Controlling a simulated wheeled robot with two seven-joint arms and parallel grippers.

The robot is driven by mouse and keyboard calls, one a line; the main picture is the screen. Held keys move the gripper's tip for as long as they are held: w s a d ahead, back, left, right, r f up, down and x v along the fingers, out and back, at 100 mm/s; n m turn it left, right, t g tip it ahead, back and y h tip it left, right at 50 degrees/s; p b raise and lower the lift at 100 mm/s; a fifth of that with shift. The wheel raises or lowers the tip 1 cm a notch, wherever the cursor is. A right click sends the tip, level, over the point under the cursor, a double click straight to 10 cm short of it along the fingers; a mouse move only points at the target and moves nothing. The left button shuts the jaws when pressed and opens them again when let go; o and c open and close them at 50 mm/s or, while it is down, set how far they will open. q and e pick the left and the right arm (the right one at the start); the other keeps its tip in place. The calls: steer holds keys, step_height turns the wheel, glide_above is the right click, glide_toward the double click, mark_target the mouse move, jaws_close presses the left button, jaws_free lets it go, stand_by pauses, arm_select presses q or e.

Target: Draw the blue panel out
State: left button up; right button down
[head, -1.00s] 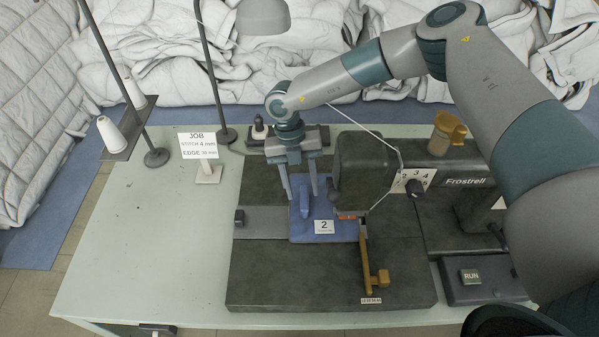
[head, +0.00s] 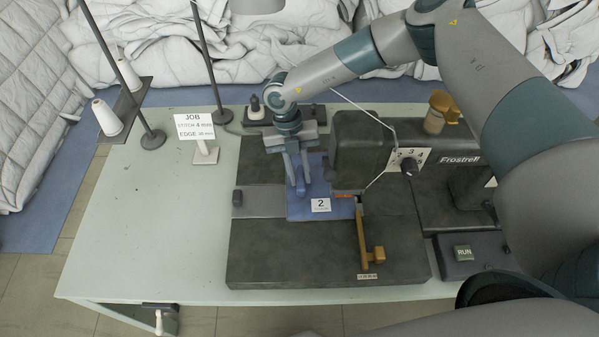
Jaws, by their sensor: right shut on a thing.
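The blue panel (head: 331,211) lies flat on the dark sewing machine bed, marked with a white label "2". Its right edge lies beside the machine head, close to the needle area. A raised blue ridge stands on the panel. My right gripper (head: 299,188) reaches down from above and is shut on this ridge. The far part of the panel is partly hidden by the gripper. My left gripper is not in the head view.
The sewing machine (head: 362,150) stands just right of the panel. A brass lever (head: 364,240) lies in front of it, and a RUN button box (head: 464,252) at right. A grey plate (head: 259,202) lies left of the panel.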

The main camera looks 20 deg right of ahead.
steer(key=shift+a, duration=0.1)
steer(key=shift+w+a+b, duration=0.3)
steer(key=shift+a+b, duration=0.15)
steer(key=shift+a, duration=0.6)
steer(key=shift+w+a+b, duration=0.25)
steer(key=shift+a+b, duration=0.2)
steer(key=shift+a, duration=0.65)
steer(key=shift+w+a+b, duration=0.3)
steer(key=shift+a+b, duration=0.15)
steer(key=shift+a, duration=0.6)
steer(key=c, duration=1.7)
jaws_free()
steer(key=shift+o, duration=0.8)
steer(key=shift+w, duration=0.15)
steer(key=shift+r, duration=0.1)
steer(key=b+v, duration=0.3)
steer(key=v, duration=0.4)
steer(key=shift+r, duration=0.2)
